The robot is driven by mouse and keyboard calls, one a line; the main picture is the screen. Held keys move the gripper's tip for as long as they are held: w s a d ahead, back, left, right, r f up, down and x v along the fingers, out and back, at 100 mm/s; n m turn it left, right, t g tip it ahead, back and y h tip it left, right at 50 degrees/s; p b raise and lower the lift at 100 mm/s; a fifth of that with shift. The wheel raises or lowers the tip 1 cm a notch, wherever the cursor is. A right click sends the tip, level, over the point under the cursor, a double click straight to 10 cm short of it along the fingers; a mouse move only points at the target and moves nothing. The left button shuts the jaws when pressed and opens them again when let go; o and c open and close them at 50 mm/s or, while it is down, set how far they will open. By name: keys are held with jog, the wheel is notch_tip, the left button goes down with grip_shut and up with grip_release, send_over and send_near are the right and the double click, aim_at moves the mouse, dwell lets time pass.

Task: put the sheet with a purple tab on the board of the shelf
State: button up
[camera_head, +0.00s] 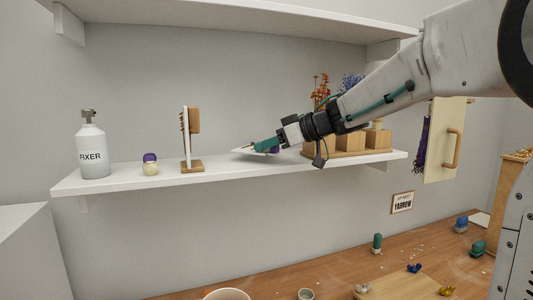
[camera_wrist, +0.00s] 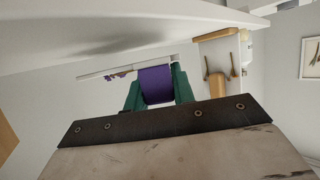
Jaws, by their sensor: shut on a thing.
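My gripper (camera_head: 268,146) is shut on the purple tab (camera_head: 275,150) of a thin white sheet (camera_head: 243,151). In the wrist view the purple tab (camera_wrist: 156,84) fills the gap between my green fingers (camera_wrist: 157,92), and the sheet (camera_wrist: 100,74) shows as a thin pale strip beyond it. In the head view the sheet lies nearly flat, over or just above the white board of the shelf (camera_head: 232,177). I cannot tell whether it touches the board.
On the board, left of the sheet, stand a FIXER bottle (camera_head: 92,152), a small purple-topped item (camera_head: 150,164) and a wooden stand (camera_head: 192,167). Wooden blocks with dried flowers (camera_head: 350,140) stand to the right. An upper shelf (camera_head: 220,18) hangs above. A worktable (camera_head: 330,275) lies below.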

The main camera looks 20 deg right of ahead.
jog(key=shift+f, duration=1.1)
jog(key=shift+f, duration=0.15)
jog(key=o, duration=1)
